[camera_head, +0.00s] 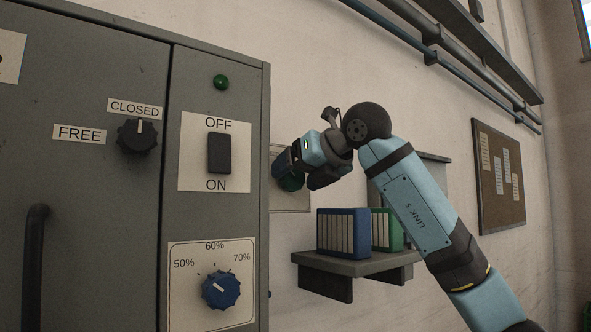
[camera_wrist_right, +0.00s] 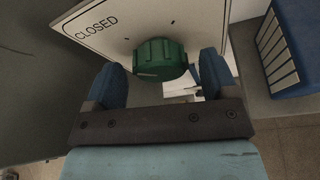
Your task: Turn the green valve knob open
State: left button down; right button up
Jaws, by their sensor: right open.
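The green valve knob (camera_wrist_right: 160,58) sits on a white plate (camera_wrist_right: 136,22) marked CLOSED in the right wrist view. In the head view the knob (camera_head: 291,182) is mostly hidden behind my right gripper (camera_head: 308,178), at the wall just right of the grey cabinet. My right gripper also shows in the right wrist view (camera_wrist_right: 164,80); its blue fingertips are apart, one on each side of the knob. I cannot tell whether they touch it. My left gripper is not in view.
The grey cabinet (camera_head: 85,225) with a black dial (camera_head: 137,136), an OFF/ON rocker switch (camera_head: 219,154) and a blue dial (camera_head: 221,290) stands close on the left. A wall shelf (camera_head: 345,266) with blue and green binders is below my right forearm.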

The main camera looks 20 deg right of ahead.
jog(key=shift+w+a+f, duration=0.25)
jog(key=shift+w, duration=0.25)
jog(key=shift+s, duration=0.1)
jog(key=c, duration=0.9)
jog(key=shift+c, duration=0.2)
